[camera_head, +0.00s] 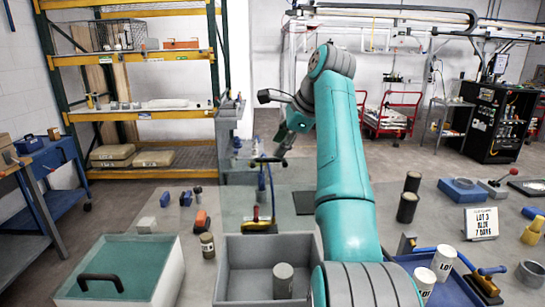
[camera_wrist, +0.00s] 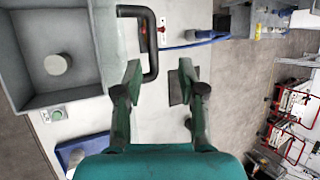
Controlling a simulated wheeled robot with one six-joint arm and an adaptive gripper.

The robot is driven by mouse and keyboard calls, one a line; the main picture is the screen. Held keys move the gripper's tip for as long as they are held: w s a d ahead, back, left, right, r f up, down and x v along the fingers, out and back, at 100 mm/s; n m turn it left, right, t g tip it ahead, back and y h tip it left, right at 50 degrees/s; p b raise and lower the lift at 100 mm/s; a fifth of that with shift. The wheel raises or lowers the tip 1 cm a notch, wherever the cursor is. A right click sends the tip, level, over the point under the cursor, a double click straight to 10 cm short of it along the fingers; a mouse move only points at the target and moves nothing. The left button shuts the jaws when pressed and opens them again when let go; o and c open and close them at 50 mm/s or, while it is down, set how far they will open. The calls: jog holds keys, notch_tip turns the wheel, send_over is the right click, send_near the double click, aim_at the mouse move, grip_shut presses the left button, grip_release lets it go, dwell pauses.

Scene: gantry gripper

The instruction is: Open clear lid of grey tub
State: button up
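The grey tub (camera_head: 222,272) is at the bottom middle of the head view, open at the top, with a grey cylinder (camera_head: 283,280) inside. Its clear lid (camera_head: 236,206) appears raised, standing up along the far side. In the wrist view the lid (camera_wrist: 108,45) shows as a narrow tinted strip beside the tub (camera_wrist: 50,20). Its black handle (camera_wrist: 152,45) sticks out from it. My gripper (camera_wrist: 160,72) is open, its left fingertip close to the near end of the handle; contact cannot be told. In the head view my gripper (camera_head: 281,148) is above the tub's far side.
A white tub (camera_head: 166,280) with a closed teal lid and black handle stands at left. Dark cylinders (camera_head: 407,207), a blue tray (camera_head: 450,290) with white cylinders, and a sign (camera_head: 481,223) stand at right.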

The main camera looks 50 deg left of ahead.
jog(key=shift+v, duration=2.2)
jog(key=shift+f, duration=0.1)
